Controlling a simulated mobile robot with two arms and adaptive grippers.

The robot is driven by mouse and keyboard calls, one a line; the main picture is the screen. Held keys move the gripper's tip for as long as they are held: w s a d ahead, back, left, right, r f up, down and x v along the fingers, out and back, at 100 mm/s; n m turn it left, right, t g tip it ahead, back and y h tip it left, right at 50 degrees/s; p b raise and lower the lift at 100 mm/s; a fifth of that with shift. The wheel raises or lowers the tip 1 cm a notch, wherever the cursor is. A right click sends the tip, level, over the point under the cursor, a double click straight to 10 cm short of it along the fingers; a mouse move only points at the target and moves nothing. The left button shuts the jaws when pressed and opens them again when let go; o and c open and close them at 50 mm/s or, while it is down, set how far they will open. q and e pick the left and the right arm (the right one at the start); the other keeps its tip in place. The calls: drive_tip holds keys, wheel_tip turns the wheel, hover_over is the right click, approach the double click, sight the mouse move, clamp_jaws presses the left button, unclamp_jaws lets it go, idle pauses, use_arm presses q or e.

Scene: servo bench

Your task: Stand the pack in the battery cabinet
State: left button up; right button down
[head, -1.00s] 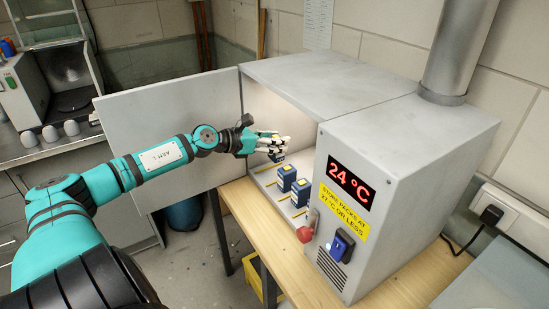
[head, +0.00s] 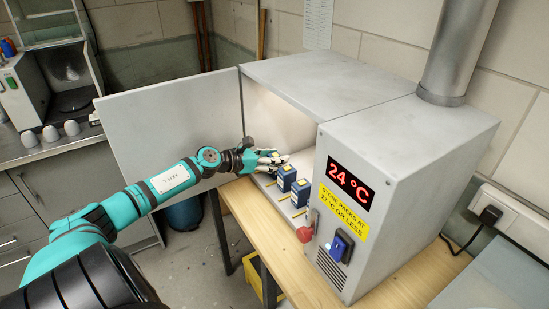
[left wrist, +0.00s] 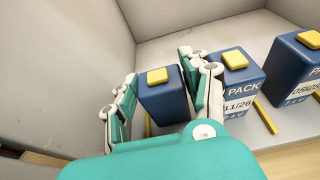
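The battery cabinet (head: 320,72) is a grey box on a wooden bench, its door (head: 172,125) swung open to the left. My left gripper (head: 275,160) is inside the opening. In the left wrist view its fingers (left wrist: 162,88) are on either side of a blue pack (left wrist: 165,103) with a yellow top cap, appearing to touch its sides. The pack is upright, low at the cabinet floor; its base is partly hidden, so I cannot tell whether it rests there. In the head view the fingers mostly hide it. My right gripper is out of view.
Two other blue packs, a nearer one (head: 300,193) and a middle one (head: 286,178), stand in a row to the right. Yellow strips (left wrist: 266,116) mark the cabinet floor between packs. A display (head: 350,184) reads 24 °C. A red knob (head: 305,233) sticks out at the front.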

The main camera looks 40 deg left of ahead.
use_arm(q)
drive_tip(key=shift+o, duration=0.2)
drive_tip(key=shift+r, duration=0.2)
drive_tip(key=shift+s+a, duration=0.2)
drive_tip(key=shift+s, duration=0.3)
drive_tip(key=v, duration=1.1)
drive_tip(key=shift+r, duration=0.2)
drive_tip(key=shift+f, duration=0.1)
